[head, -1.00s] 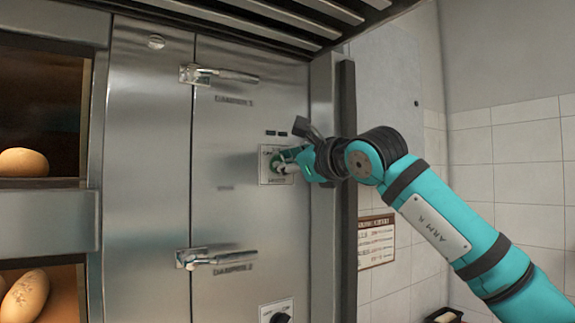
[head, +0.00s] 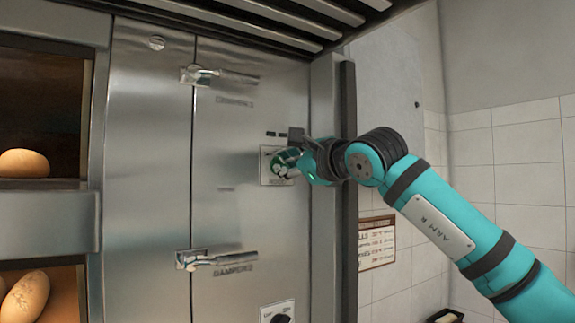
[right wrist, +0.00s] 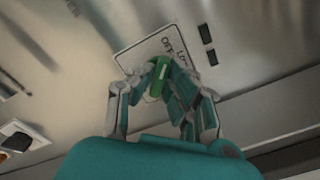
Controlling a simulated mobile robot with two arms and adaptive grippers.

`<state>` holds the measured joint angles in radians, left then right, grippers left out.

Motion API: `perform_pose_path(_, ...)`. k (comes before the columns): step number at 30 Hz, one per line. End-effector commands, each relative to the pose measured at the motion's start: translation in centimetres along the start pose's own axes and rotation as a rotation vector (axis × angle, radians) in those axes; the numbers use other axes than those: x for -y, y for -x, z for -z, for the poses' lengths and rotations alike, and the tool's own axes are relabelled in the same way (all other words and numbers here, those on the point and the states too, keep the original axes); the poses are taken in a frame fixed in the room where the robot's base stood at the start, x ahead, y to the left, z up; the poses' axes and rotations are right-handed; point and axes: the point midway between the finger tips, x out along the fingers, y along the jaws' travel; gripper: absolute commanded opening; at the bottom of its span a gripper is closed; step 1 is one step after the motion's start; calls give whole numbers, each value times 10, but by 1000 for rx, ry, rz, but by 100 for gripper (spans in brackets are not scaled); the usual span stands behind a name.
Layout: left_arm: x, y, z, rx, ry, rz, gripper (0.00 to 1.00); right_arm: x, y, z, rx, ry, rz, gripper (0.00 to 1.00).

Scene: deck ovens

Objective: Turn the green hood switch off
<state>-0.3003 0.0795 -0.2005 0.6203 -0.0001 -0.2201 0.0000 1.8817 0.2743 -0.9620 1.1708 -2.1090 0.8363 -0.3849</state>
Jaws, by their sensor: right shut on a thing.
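The green hood switch (head: 284,158) is a rotary knob on a pale plate (head: 266,178) on the steel oven front. In the right wrist view the green knob (right wrist: 158,79) sits between my fingers, and the plate (right wrist: 136,56) shows the letters "OFF" above it. My right gripper (head: 288,161) is at the knob and shut on it; it also shows in the right wrist view (right wrist: 160,84). The fingers hide part of the knob and plate, so I cannot tell its exact setting. My left gripper is not in view.
Two damper handles (head: 218,75) (head: 216,259) stick out from the panel above and below the switch. A black knob (head: 280,318) is at the bottom. Bread (head: 24,163) lies in the oven openings at left. A slatted hood (head: 255,20) hangs overhead.

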Motion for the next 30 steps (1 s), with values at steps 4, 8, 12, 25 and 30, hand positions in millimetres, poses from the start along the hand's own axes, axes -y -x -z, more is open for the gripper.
perform_pose_path(4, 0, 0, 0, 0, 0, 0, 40, 1, 1, -2, 3, 2, 2, 29)
perform_pose_path(8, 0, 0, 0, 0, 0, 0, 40, 0, 0, -1, 2, 1, 1, 36)
perform_pose_path(12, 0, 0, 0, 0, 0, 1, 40, 0, 0, -1, 1, 0, 1, 36)
perform_pose_path(25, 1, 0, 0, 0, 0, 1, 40, 1, 59, 0, 2, 3, 3, 36)
perform_pose_path(30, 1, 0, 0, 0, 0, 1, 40, 1, 93, 0, 2, 2, 3, 36)
